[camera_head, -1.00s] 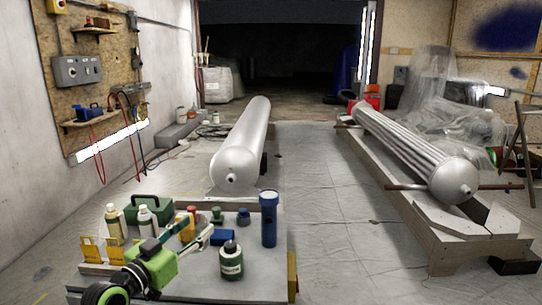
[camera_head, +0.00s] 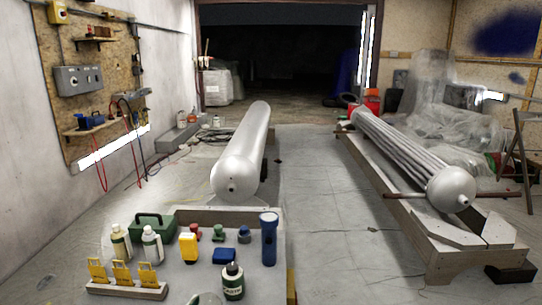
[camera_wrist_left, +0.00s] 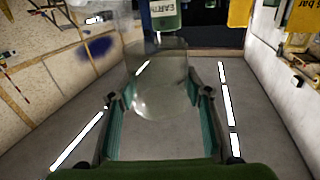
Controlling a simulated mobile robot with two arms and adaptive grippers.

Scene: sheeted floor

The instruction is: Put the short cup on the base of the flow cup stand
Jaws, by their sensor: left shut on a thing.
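In the left wrist view my left gripper (camera_wrist_left: 158,98) is shut on a clear, see-through cup (camera_wrist_left: 158,82), with one green-lined finger on each side of it. I take this to be the short cup. The floor shows through the cup. In the head view a pale rounded edge, likely the same cup (camera_head: 206,299), shows at the bottom of the picture; the gripper itself is out of that view. I cannot make out the flow cup stand or its base in these frames. My right gripper is not in view.
The bench (camera_head: 262,284) holds a dark labelled bottle (camera_head: 232,283), a blue torch (camera_head: 269,240), two pale bottles, a green case (camera_head: 154,226), a yellow item (camera_head: 189,248) and a wooden block with yellow pieces (camera_head: 126,289).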

